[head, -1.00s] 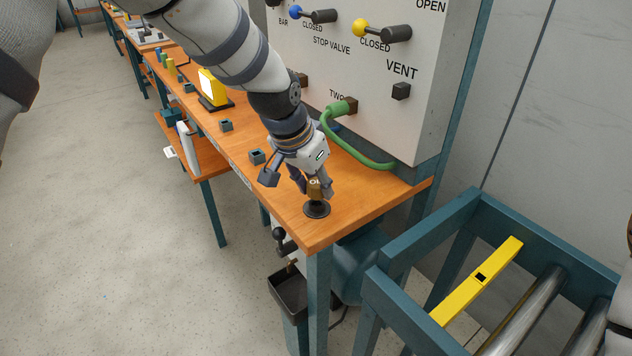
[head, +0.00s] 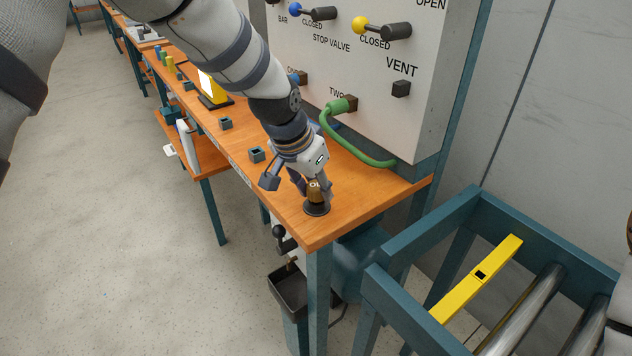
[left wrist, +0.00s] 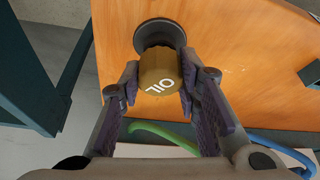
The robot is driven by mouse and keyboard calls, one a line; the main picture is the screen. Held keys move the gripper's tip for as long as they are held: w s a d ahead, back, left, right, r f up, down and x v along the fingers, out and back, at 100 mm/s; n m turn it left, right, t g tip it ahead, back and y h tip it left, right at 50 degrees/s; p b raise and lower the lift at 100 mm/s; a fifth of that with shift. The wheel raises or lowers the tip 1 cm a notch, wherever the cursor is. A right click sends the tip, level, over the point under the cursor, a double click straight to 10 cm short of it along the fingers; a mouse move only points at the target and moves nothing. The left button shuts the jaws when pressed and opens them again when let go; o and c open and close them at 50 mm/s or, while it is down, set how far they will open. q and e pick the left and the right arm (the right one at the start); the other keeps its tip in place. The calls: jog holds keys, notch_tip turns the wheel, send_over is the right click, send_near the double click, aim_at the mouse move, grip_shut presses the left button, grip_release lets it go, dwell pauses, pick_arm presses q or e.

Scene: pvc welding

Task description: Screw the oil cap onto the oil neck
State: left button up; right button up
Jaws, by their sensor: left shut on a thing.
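The oil cap (left wrist: 158,78) is a brass-coloured cap marked "OIL" and sits between the two fingers of my left gripper (left wrist: 160,90). In the head view the cap (head: 314,190) is at the top of the black oil neck (head: 316,209), near the front corner of the wooden bench. The neck also shows just behind the cap in the left wrist view (left wrist: 159,32). My left gripper (head: 312,188) points down and is shut on the cap. I cannot tell how far the cap sits on the neck. My right gripper is not in view.
A valve panel (head: 390,120) with a green hose (head: 352,148) stands behind the bench (head: 375,190). Small dark square holders (head: 257,154) stand along the bench. A teal roller frame (head: 405,309) with a yellow bar (head: 478,280) is at the right.

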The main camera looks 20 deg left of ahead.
pick_arm(q)
jog(key=shift+f, duration=0.15)
jog(key=o, duration=1.1)
jog(key=v, duration=1.2)
